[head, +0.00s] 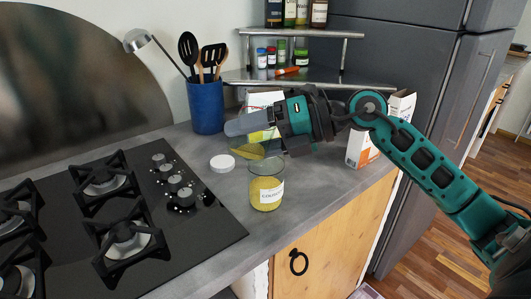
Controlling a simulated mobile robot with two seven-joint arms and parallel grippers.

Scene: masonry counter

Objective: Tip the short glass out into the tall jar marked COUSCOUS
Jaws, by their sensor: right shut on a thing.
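The tall jar marked COUSCOUS (266,194) stands upright and open near the counter's front edge, with yellow grain in it below a clear upper part. My right gripper (240,125) comes in from the right and is shut on the short glass (256,148). The glass is clear, tilted, and has yellowish contents in its lower left part. It shows just above and behind the jar's mouth in the picture; whether it is straight over the mouth I cannot tell. No falling stream is clear. My left gripper is not in view.
A white round lid (222,163) lies left of the jar. The black gas hob (190,235) is further left. A blue utensil pot (206,107) stands behind. White and orange boxes (361,149) stand at right, below a shelf (310,81) with small jars.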

